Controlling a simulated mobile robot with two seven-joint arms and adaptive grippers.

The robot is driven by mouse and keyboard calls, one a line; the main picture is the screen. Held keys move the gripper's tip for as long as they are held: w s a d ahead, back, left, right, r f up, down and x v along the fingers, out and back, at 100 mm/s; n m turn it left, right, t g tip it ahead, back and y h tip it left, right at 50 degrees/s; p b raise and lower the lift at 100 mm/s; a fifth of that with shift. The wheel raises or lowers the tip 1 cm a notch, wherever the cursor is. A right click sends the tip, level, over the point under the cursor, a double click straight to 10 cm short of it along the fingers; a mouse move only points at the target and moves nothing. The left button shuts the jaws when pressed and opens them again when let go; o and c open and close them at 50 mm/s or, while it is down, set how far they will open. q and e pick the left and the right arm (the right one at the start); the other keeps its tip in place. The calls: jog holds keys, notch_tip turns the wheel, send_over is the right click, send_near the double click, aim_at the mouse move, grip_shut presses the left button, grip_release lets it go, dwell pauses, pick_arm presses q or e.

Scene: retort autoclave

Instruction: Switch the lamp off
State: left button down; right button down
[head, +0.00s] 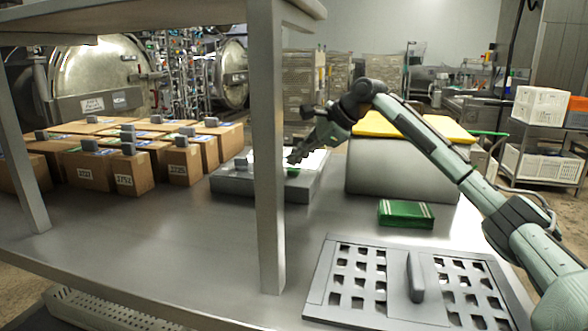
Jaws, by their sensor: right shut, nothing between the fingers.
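A low grey box (231,187) with a bright white top panel stands mid-table, partly hidden by the shelf post. It may be the lamp; I cannot tell for sure. A small green spot (292,170) shows on it just right of the post. My right gripper (293,158) is shut and empty, pointing down-left, with its tips over the right part of this box, close above the green spot. I cannot tell whether the tips touch it. My left gripper is not in view.
A metal shelf post (267,150) stands just left of my right gripper. Cardboard boxes (130,165) fill the table's left. A large grey block with a yellow top (385,124), a green box (406,213) and a perforated tray (320,292) are right. The front middle is clear.

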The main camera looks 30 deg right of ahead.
aim_at(297, 171)
jog(key=shift+f, duration=0.15)
dwell(0.5)
jog(key=shift+f, duration=0.3)
jog(key=shift+f, duration=0.3)
dwell(0.5)
jog(key=shift+r+p, duration=0.65)
jog(key=shift+r, duration=0.1)
jog(key=shift+r, duration=3)
